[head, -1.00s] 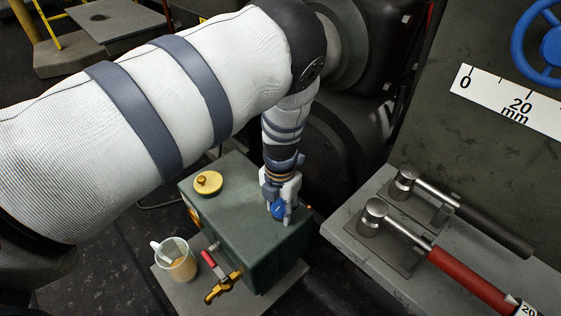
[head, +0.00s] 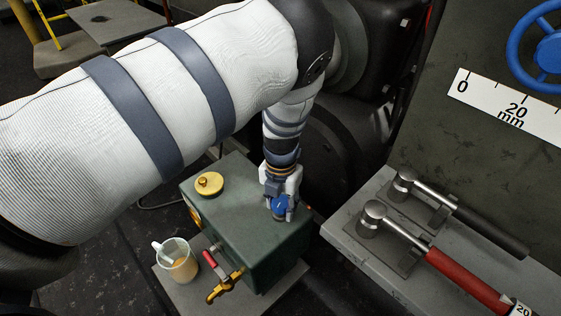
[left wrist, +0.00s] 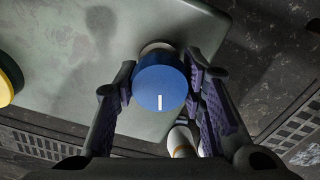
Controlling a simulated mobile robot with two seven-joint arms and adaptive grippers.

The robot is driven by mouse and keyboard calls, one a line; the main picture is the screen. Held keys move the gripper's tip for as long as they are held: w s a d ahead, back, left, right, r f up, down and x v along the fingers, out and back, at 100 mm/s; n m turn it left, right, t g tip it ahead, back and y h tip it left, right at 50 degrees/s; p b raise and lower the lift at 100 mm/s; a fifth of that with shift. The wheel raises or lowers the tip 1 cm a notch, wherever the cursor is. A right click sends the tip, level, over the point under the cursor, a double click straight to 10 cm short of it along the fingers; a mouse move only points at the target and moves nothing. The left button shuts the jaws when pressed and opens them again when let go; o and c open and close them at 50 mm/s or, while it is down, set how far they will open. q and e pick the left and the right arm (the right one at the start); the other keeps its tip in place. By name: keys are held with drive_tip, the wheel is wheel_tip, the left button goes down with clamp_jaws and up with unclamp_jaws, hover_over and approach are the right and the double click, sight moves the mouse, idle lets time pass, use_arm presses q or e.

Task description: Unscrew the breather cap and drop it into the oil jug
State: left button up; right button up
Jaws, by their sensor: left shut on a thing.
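The blue breather cap (head: 279,204) is at the right end of the green tank top (head: 235,205). My left gripper (head: 281,208) reaches down from above and is shut on the cap. In the left wrist view the round blue cap (left wrist: 160,85), with a white mark, sits between the two fingers, and a pale neck (left wrist: 156,48) shows just behind it. I cannot tell whether the cap is still on its thread. The oil jug (head: 177,262), clear with amber oil, stands in front of the tank, at its left. My right gripper is not in view.
A yellow cap (head: 208,183) is on the tank's left part. A brass tap (head: 222,287) with a red handle sticks out beside the jug. A grey bench (head: 350,225) with metal-headed levers, one red-handled, lies to the right. Dark machinery stands behind.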

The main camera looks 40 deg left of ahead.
use_arm(q)
drive_tip(key=shift+r+p, duration=1.6)
drive_tip(key=shift+r, duration=0.95)
drive_tip(key=shift+f, duration=0.1)
